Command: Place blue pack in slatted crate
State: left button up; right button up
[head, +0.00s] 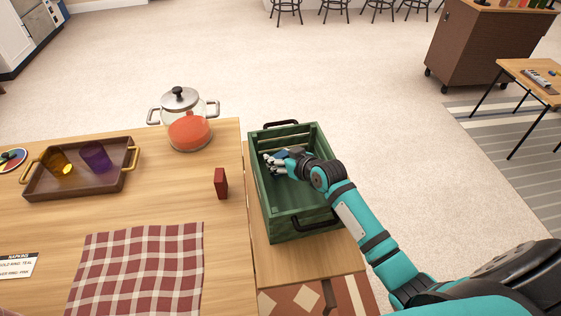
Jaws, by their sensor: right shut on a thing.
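The green slatted crate (284,229) stands on a wooden surface at the right side of the table, with black handles at its far and near ends. My right arm reaches in from the right, and my right gripper (272,160) is inside the crate's opening, over its far half. It is shut on the blue pack (282,153), of which only a small dark blue part shows beside the fingers. The fingers and hand hide the rest. I cannot tell whether the pack touches the crate floor. My left gripper is not in view.
A small red pack (221,183) stands on the table left of the crate. A glass pot (190,130) with red contents is behind it. A brown tray (75,188) holds yellow and purple glasses. A checked cloth (140,265) lies in front, near a napkins card (18,266).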

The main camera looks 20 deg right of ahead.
jog(key=shift+f, duration=0.7)
jog(key=o, duration=1.2)
jog(key=shift+f, duration=0.1)
jog(key=shift+s+r, duration=0.1)
jog(key=shift+r, duration=0.1)
jog(key=v, duration=0.7)
jog(key=shift+s, duration=0.15)
